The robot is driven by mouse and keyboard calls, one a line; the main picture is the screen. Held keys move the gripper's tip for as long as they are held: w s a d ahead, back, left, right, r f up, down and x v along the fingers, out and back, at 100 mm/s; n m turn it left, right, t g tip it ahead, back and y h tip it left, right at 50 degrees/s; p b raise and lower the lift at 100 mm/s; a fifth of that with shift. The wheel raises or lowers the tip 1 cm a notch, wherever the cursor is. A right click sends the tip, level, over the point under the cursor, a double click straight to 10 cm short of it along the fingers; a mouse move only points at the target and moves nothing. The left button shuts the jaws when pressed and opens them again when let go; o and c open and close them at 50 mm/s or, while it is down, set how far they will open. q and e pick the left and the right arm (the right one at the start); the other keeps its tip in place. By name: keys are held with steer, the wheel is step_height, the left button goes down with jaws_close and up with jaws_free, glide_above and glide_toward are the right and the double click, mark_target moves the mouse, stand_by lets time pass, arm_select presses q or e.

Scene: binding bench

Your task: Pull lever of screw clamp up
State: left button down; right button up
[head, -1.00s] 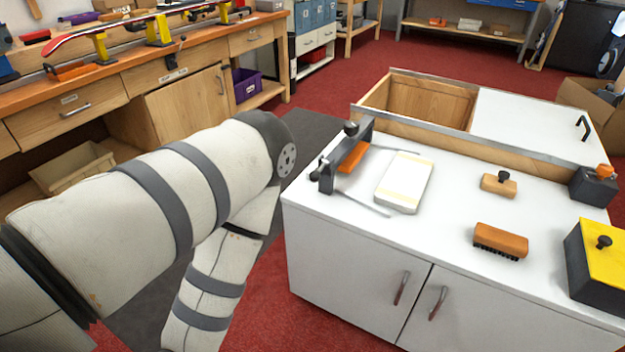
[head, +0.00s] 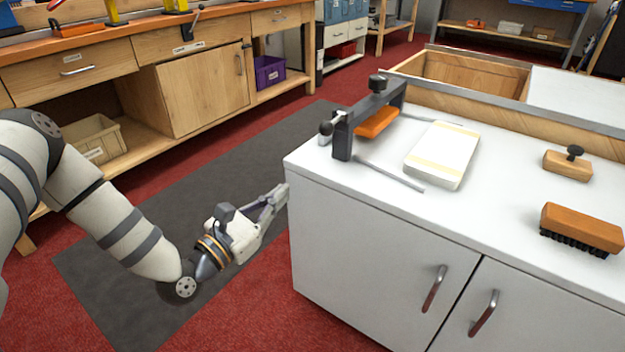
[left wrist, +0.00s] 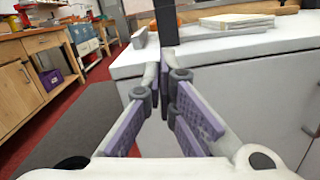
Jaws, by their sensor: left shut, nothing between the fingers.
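The dark clamp frame (head: 372,108) stands at the left end of the white cabinet top. It has a black knob on top, an orange pad (head: 377,123) under its beam and a ball-ended part (head: 326,128) at its near left. I cannot tell for sure which part is its lever. A thin grey rod (head: 390,173) lies in front of it. My left gripper (head: 281,193) is shut and empty beside the cabinet's left side, below the top. In the left wrist view its fingers (left wrist: 166,62) point toward the cabinet edge, with a dark post behind them. My right gripper is out of view.
A pale block (head: 442,154), a wooden-handled brush (head: 581,228) and a small knobbed block (head: 568,164) lie on the cabinet top (head: 490,220). A wooden workbench (head: 150,52) runs along the back left. The floor between is clear, with a dark mat (head: 215,160).

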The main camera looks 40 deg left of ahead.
mark_target(333, 123)
arm_select(q)
steer(key=w, duration=0.6)
steer(key=w+r+b, duration=0.1)
steer(key=w, duration=0.3)
steer(key=shift+d+r, duration=0.1)
steer(key=shift+d, duration=0.15)
steer(key=r, duration=0.1)
steer(key=r+p, duration=0.1)
steer(key=r, duration=0.2)
steer(key=shift+w+d, duration=0.15)
steer(key=shift+d, duration=0.15)
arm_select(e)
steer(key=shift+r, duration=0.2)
